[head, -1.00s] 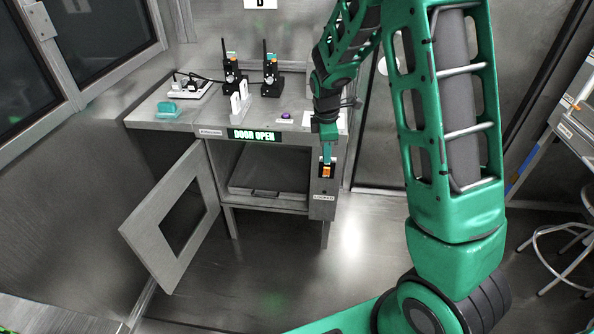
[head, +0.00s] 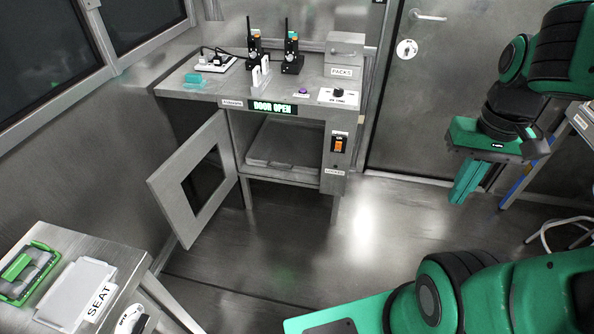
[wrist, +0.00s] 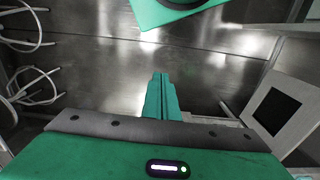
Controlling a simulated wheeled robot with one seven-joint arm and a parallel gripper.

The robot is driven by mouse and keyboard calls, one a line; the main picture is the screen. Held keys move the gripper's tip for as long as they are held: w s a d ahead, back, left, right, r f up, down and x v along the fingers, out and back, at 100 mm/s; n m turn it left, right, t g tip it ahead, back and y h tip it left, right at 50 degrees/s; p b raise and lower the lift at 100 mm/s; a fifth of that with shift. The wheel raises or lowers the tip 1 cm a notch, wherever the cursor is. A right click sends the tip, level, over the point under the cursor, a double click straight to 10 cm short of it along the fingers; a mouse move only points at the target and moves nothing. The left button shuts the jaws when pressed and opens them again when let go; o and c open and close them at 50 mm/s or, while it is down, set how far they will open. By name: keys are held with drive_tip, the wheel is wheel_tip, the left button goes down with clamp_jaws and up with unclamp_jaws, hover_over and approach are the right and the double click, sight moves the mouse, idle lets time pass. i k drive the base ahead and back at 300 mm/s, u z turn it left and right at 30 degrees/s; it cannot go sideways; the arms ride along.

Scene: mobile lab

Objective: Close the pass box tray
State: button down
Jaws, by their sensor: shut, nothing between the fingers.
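The pass box (head: 337,170) is a grey metal cabinet with its windowed door (head: 168,190) swung wide open to the left. Its display (head: 272,107) reads "DOOR OPEN". A flat grey tray (head: 284,150) lies in the open chamber, its front edge near the opening; I cannot tell exactly how far out it sits. My gripper (head: 466,186) is shut and empty, pointing down, well to the right of the pass box. Its fingers also show in the wrist view (wrist: 162,92), above bare floor, with the open door (wrist: 277,108) at the right.
An orange-lit switch (head: 340,144) is on the pass box's right panel. Radios (head: 291,52), a "PACKS" box (head: 343,58) and small items stand on top. A side table (head: 122,262) with a "SEAT" plate is at lower left. Stools (wrist: 32,90) stand aside. The floor before the box is clear.

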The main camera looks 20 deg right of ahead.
sight(282, 142)
drive_tip(key=k, duration=1.1)
drive_tip(key=z, duration=0.55)
drive_tip(key=i, duration=1.5)
drive_tip(key=u, duration=0.5)
drive_tip(key=i, duration=0.75)
drive_tip(key=u, duration=0.35)
